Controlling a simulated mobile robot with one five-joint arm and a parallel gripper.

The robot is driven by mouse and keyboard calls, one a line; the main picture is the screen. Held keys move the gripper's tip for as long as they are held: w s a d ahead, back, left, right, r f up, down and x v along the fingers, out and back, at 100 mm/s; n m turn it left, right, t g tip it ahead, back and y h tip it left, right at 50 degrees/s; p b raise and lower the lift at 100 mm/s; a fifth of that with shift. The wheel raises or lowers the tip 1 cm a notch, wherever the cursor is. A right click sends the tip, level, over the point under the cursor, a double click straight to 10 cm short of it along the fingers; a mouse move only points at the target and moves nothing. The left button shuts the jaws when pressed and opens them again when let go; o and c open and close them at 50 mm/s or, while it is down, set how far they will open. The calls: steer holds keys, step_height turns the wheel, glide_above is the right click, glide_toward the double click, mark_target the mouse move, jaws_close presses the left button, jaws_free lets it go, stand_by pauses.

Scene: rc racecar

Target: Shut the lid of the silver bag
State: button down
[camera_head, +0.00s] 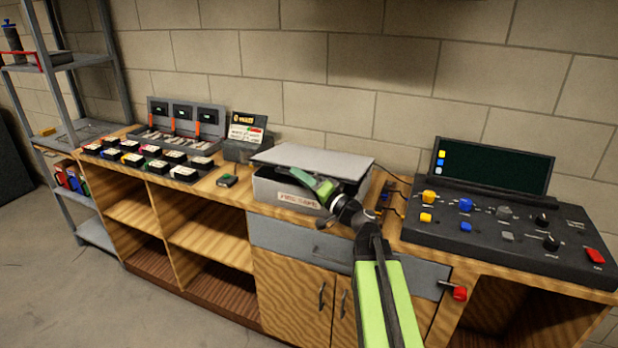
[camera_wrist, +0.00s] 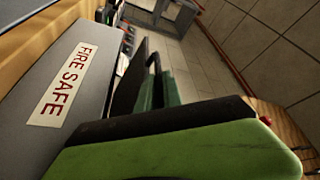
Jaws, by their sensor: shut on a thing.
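The silver bag (camera_head: 265,187) is a grey box with a FIRE SAFE label on its front, standing on the wooden bench. Its flat grey lid (camera_head: 312,158) sits over it, tilted, with a gap showing beneath it at the front. My green gripper (camera_head: 318,187) is at the bag's front top edge, just under the lid's front edge. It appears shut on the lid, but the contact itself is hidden. In the wrist view, the bag's labelled front (camera_wrist: 72,82) fills the left, close beside my gripper's green and black fingers (camera_wrist: 140,100).
A black control console (camera_head: 500,225) with coloured knobs stands to the right. A dark box with a sign (camera_head: 245,135) and racks of battery-like packs (camera_head: 150,155) stand to the left. A small green-topped item (camera_head: 228,181) lies near the bench's front edge.

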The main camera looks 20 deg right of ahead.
steer(key=f+b, duration=0.1)
steer(key=f, duration=0.1)
steer(key=f+b, duration=0.3)
steer(key=shift+s+a+f, duration=0.15)
steer(key=shift+s+f, duration=0.1)
steer(key=shift+f, duration=0.15)
steer(key=shift+a+f+b, duration=0.1)
steer(key=shift+f+b, duration=0.05)
steer(key=shift+b, duration=0.2)
steer(key=shift+s, duration=0.1)
steer(key=c, duration=1.8)
jaws_free()
steer(key=shift+f, duration=0.1)
steer(key=shift+o, duration=0.2)
